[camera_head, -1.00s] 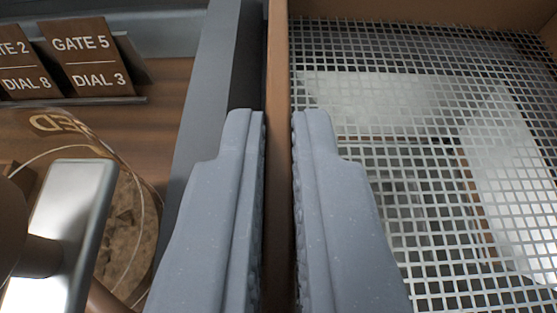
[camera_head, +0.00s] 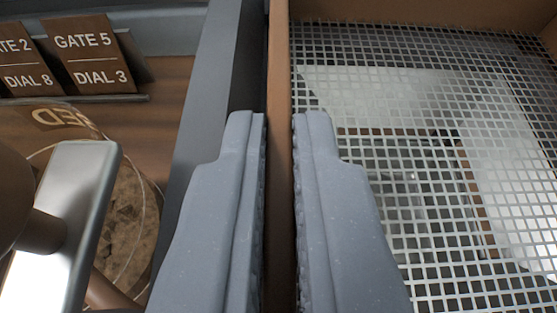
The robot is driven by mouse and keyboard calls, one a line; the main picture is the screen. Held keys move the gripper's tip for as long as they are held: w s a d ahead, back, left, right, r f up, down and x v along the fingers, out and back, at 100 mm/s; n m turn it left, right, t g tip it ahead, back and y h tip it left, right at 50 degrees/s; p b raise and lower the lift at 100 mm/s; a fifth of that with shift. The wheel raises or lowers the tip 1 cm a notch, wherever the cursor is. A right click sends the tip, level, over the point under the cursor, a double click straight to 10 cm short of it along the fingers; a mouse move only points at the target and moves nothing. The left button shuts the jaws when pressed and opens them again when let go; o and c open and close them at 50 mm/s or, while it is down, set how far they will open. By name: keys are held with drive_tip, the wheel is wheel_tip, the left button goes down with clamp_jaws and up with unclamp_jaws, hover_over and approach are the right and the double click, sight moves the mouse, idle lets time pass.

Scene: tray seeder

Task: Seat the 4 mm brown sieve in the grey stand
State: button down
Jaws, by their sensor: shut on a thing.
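The brown sieve (camera_head: 279,60) fills the right part of the view. It has a brown frame and a square wire mesh (camera_head: 420,170). My gripper (camera_head: 279,125) is shut on the sieve's left wall, one finger on each side of it. A grey upright part, which looks like the grey stand (camera_head: 205,110), runs along the left of the sieve wall. Whether the sieve rests in the stand or hangs above it cannot be told. The sieve's near end is out of view, and no size mark shows on it.
Left of the grey part, brown signs reading "GATE 5 DIAL 3" (camera_head: 92,55) and "GATE 2 DIAL 8" (camera_head: 20,55) stand on a shelf. Below them are a round container with brown contents (camera_head: 125,215) and a shiny metal lever or plate (camera_head: 65,225). Pale sheets show beneath the mesh.

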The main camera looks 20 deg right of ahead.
drive_tip(key=shift+f, duration=0.45)
idle(0.3)
drive_tip(key=c, duration=1.5)
unclamp_jaws()
drive_tip(key=shift+s+f, duration=0.1)
drive_tip(key=shift+f, duration=0.1)
drive_tip(key=shift+s, duration=0.1)
drive_tip(key=r+v, duration=0.1)
drive_tip(key=v, duration=1.3)
drive_tip(key=a+r+n+t+y, duration=0.1)
drive_tip(key=a+r, duration=0.4)
drive_tip(key=r, duration=0.5)
drive_tip(key=a+r+n+t+y, duration=0.1)
drive_tip(key=a+r, duration=0.3)
drive_tip(key=r, duration=0.7)
drive_tip(key=s+a+r, duration=0.2)
drive_tip(key=s+r, duration=0.1)
drive_tip(key=r, duration=0.2)
drive_tip(key=s+a+r+y, duration=0.1)
drive_tip(key=s+a+r, duration=0.1)
drive_tip(key=r, duration=0.3)
drive_tip(key=s+a+r+n, duration=0.1)
drive_tip(key=s+a+r, duration=0.2)
drive_tip(key=r, duration=0.2)
drive_tip(key=shift+s+a+r+t+y, duration=0.15)
drive_tip(key=shift+s+a+t+y, duration=0.1)
drive_tip(key=shift+s+t+y, duration=0.1)
